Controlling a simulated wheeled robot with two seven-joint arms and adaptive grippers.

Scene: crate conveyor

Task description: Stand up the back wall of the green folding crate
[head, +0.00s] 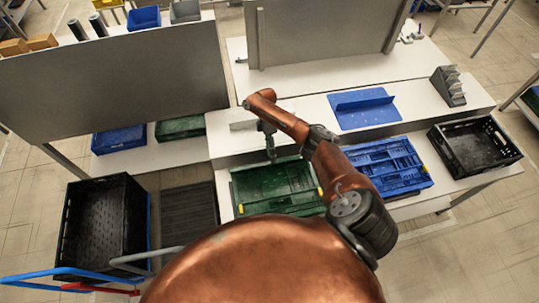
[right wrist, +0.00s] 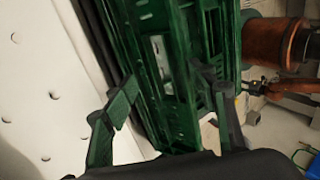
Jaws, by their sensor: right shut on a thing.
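The green folding crate (head: 250,190) lies on the white bench in front of me. It looks low, with its panels folded down. My right gripper (head: 271,150) is at its back edge, pointing down. In the right wrist view, the green lattice of the crate (right wrist: 185,85) fills the middle, between the fingers of my right gripper (right wrist: 165,112). The gripper is shut on the crate's back wall. How far the wall is tilted is hard to tell. My arm hides the crate's right side in part. My left gripper is not in view.
A blue folding crate (head: 408,168) lies right of the green one. A black crate (head: 457,152) stands at the far right, another black crate (head: 80,240) at the left. A blue panel (head: 345,118) lies on the shelf behind. Grey upright boards (head: 120,85) stand at the back.

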